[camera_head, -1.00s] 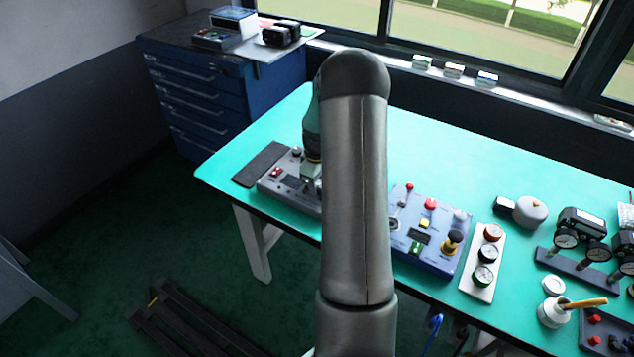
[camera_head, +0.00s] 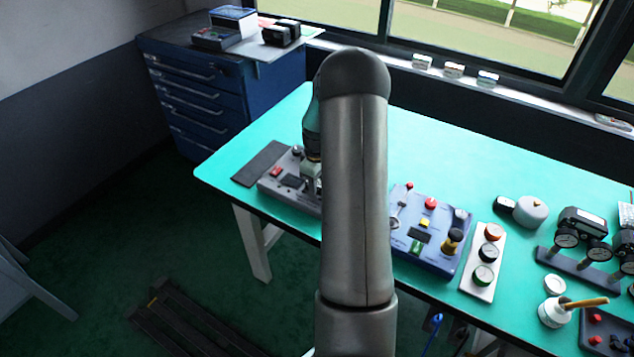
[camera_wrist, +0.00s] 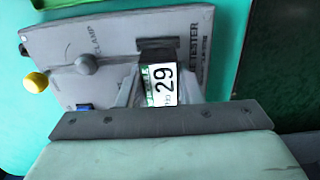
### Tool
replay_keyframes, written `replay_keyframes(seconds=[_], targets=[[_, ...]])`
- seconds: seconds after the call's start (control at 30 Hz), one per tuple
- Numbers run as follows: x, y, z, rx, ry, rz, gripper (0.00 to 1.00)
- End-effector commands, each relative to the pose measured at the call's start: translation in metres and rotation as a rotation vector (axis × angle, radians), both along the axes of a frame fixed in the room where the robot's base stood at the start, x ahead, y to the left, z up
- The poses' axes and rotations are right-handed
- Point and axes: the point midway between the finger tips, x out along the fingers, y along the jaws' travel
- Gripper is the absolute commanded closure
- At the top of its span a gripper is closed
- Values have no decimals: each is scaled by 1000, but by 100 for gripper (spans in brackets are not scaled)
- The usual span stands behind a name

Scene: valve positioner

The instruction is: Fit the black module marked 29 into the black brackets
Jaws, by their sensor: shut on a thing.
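A black part (camera_wrist: 157,46), which looks like the bracket, sits on the grey tester panel (camera_wrist: 125,25) right beside the module's far end. I cannot tell whether the module is seated in it or only over it. In the head view, my gripper (camera_head: 311,182) is over the right part of the grey tester box (camera_head: 275,187). My arm hides much of that area, and the module cannot be made out there.
The tester panel carries a yellow knob (camera_wrist: 37,82), a grey clamp knob (camera_wrist: 88,65) and a blue part (camera_wrist: 83,107). A dark mat (camera_head: 260,164) lies left of the box. A blue control box (camera_head: 430,245) and a gauge plate (camera_head: 482,270) stand to the right.

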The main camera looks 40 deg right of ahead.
Motion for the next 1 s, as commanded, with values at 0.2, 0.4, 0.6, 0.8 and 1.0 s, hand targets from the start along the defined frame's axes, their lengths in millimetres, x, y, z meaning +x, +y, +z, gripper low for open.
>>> replay_keyframes(seconds=[0.2,0.4,0.6,0.8,1.0], targets=[[0,0,0,0,0,0,92],[0,0,-1,0,0,0,92],[0,0,-5,-1,0,0,92],[0,0,-9,-1,0,0,92],[0,0,-13,-1,0,0,92]])
